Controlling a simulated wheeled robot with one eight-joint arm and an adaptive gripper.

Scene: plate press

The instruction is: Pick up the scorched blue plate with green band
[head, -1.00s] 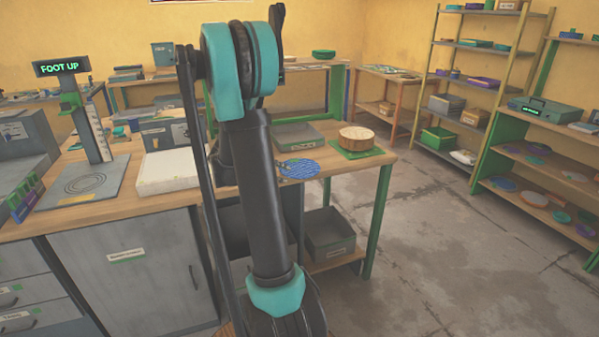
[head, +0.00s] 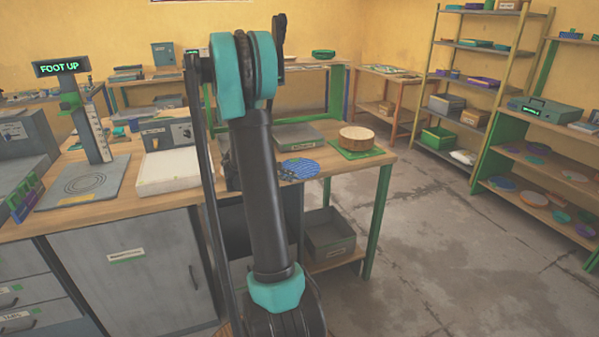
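A round blue plate (head: 301,167) with dark streaks lies on the wooden bench, just right of my arm. Its left edge is close to the arm's outline, and dark marks or a dark part show there. I cannot make out a green band on it at this size. My arm stands upright across the middle of the head view and covers part of the bench. My gripper does not show clearly; the arm hides the area left of the plate.
A round wooden block (head: 357,139) on a green mat (head: 372,153) and a grey flat box (head: 297,135) stand behind the plate. Shelves with plates (head: 534,199) stand right. The right floor is clear.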

